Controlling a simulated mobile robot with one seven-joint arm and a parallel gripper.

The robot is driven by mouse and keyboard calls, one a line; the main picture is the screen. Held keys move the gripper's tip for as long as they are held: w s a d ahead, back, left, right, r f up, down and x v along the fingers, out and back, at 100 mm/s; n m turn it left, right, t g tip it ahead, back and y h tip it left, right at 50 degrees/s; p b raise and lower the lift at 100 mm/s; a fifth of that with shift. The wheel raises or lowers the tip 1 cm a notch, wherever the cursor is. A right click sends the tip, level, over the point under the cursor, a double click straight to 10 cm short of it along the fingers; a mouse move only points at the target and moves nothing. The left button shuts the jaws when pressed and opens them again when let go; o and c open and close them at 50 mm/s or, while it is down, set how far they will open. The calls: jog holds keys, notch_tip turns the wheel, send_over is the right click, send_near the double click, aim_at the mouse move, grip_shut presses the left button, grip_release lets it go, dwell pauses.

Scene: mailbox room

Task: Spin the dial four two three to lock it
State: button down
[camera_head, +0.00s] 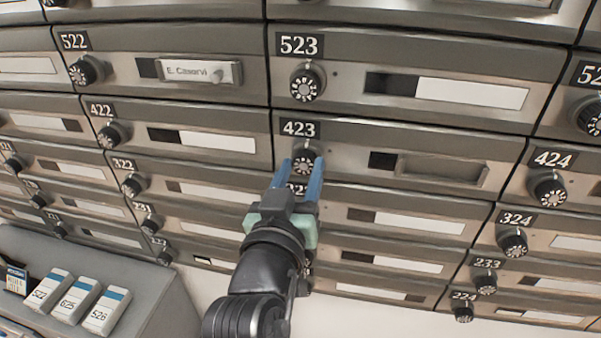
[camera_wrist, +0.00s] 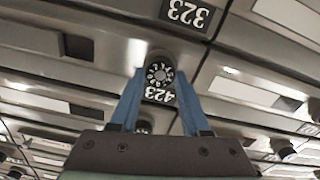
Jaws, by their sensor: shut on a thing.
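The 423 dial (camera_head: 303,161) is a round black knob with a white-marked face, just below the 423 plate (camera_head: 300,128). My gripper (camera_head: 301,166) has blue fingers, one on each side of this dial, shut on it. In the wrist view my gripper (camera_wrist: 159,75) also has the dial (camera_wrist: 160,74) between its fingertips, with the 423 plate (camera_wrist: 160,95) upside down beside it. The 423 box front (camera_head: 350,142) has a dark window and an empty label frame (camera_head: 443,170). The dial's markings are too small to read.
Neighbouring dials stick out close by: 523 (camera_head: 306,83) above, 422 (camera_head: 112,134) left, 424 (camera_head: 548,188) right. My arm covers the boxes below. A grey counter (camera_head: 165,297) at lower left bears several blue-and-white boxes (camera_head: 75,299).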

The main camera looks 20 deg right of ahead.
jog(key=shift+c, duration=1.9)
grip_release()
jog(key=v, duration=1.3)
jog(key=w+a+r+n+t+y, duration=0.1)
jog(key=a+r+t+y, duration=0.1)
jog(key=r, duration=0.4)
jog(key=w+a+r+t+y, duration=0.1)
jog(key=w+a+r+t, duration=0.15)
jog(key=r, duration=0.35)
jog(key=w+a+r+n+t+y, duration=0.1)
jog(key=r+t+y, duration=0.15)
jog(key=r, duration=0.35)
jog(key=s+a+r+n+t+y, duration=0.1)
jog(key=s+r+t+y, duration=0.15)
jog(key=r, duration=0.55)
jog(key=s+a+r+n+t+y, duration=0.2)
jog(key=s+r+t, duration=0.1)
jog(key=r, duration=0.4)
notch_tip(320, 180, up, 25)
jog(key=p, duration=2.6)
